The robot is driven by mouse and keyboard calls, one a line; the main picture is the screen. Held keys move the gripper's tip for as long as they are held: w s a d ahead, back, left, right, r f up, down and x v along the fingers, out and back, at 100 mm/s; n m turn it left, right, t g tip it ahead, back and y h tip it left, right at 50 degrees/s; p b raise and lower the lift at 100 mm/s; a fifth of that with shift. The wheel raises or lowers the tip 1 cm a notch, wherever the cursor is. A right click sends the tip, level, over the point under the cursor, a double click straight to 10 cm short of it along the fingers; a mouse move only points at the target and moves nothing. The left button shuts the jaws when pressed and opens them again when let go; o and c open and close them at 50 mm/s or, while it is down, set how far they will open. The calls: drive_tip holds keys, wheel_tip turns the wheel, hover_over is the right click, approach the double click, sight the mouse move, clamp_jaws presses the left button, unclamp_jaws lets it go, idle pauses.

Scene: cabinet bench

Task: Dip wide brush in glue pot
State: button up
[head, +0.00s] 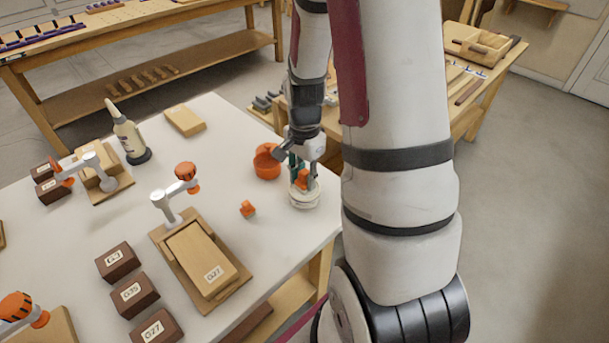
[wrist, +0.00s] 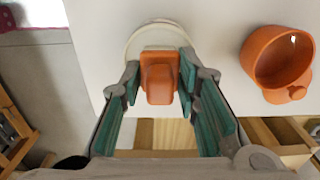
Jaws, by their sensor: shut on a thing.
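A white round pot (head: 304,197), which I take as the glue pot, stands near the right edge of the white table. My gripper (head: 303,170) points down over it. The gripper is shut on an orange block-like piece (head: 302,181), which looks like the wide brush's handle. In the wrist view the orange brush (wrist: 160,78) sits between the green finger pads of my gripper (wrist: 158,82), with the white pot's rim (wrist: 135,42) around and behind it. The brush's lower end is hidden, so I cannot tell how deep it sits in the pot.
An orange cup (head: 267,163) stands close left of the pot, and a small orange piece (head: 248,209) lies nearer. A clamped wooden board (head: 202,258), brown blocks (head: 134,292) and a glue bottle (head: 130,138) stand further left. The table's edge is just right of the pot.

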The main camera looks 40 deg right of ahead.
sight(304, 171)
drive_tip(key=shift+f, duration=0.1)
drive_tip(key=shift+r+p, duration=2.3)
drive_tip(key=shift+r, duration=1.25)
